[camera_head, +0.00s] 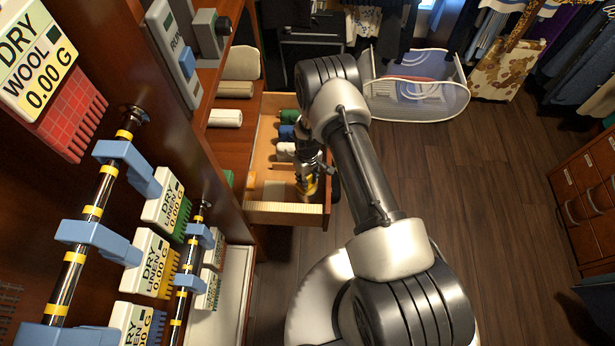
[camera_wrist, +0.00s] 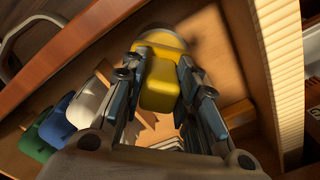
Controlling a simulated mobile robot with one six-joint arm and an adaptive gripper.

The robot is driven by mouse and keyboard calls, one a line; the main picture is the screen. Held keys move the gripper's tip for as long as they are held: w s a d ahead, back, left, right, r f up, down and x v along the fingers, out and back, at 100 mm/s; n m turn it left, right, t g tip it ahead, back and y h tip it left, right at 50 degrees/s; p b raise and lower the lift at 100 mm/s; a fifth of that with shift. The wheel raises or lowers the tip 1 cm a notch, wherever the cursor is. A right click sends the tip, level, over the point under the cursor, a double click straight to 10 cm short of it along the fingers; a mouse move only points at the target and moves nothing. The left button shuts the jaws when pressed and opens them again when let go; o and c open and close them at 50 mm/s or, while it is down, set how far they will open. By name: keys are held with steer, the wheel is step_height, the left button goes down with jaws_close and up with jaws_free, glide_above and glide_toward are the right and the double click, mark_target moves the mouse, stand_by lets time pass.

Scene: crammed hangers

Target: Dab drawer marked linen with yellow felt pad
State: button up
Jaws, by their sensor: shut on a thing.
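My gripper (camera_head: 308,186) reaches down into an open wooden drawer (camera_head: 262,132) in the head view. It is shut on a yellow felt pad (camera_wrist: 160,84), which sits between the two fingers in the wrist view. Only a small yellow part of the pad (camera_head: 312,188) shows in the head view. The drawer's pale ribbed front edge (camera_head: 284,207) is near the gripper, and it also runs down the right of the wrist view (camera_wrist: 281,62). I cannot read a linen mark on this drawer. I cannot tell whether the pad touches anything below it.
Tags reading dry linen (camera_head: 152,262) hang near rails at left. A clear bin (camera_head: 415,95) stands at the back. Open wooden floor (camera_head: 480,190) lies to the right.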

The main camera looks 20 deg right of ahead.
steer(key=shift+f+b, duration=0.45)
steer(key=shift+b, duration=0.15)
stand_by(1.6)
steer(key=shift+r, duration=0.1)
steer(key=shift+r+p, duration=2.05)
steer(key=shift+r, duration=1.35)
